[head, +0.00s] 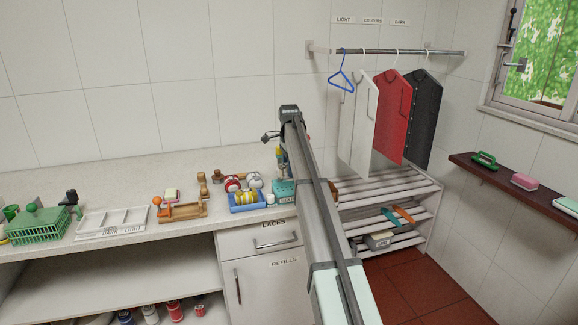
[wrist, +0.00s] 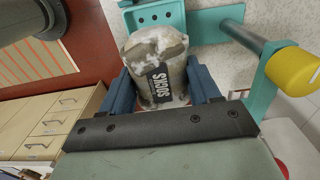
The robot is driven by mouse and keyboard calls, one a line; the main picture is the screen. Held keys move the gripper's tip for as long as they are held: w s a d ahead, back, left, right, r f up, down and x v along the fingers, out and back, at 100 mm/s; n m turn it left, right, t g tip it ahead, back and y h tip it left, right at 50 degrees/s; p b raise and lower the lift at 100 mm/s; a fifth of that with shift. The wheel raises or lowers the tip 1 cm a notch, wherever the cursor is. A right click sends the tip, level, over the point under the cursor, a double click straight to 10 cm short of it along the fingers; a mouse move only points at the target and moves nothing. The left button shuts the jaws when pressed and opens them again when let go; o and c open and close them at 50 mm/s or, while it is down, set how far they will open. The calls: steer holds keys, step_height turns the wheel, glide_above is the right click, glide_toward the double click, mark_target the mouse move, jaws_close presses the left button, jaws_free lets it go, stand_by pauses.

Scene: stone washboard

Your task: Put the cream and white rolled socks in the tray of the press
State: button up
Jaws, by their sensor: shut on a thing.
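My gripper (wrist: 160,84) is shut on the cream and white rolled socks (wrist: 150,52), with one blue finger on each side. The roll has a dark band reading SOCKS facing the camera. The teal press (wrist: 217,32) shows just beyond the roll in the wrist view, with a tray-like part with holes (wrist: 157,19) and a bar ending in a yellow knob (wrist: 295,70). I cannot tell whether the roll touches it. In the head view the teal press (head: 284,189) stands on the counter, partly behind my arm, and the held roll is not clearly visible.
Left of the press, a blue tray (head: 247,208) holds several rolled socks. A wooden stand (head: 181,211), a white divided tray (head: 112,222) and a green basket (head: 40,228) stand along the counter. Shirts (head: 390,115) hang above a slatted rack (head: 395,190) at right.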

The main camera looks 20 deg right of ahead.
steer(key=shift+f, duration=2.65)
steer(key=o, duration=1.2)
steer(key=shift+o, duration=0.2)
steer(key=shift+r, duration=0.1)
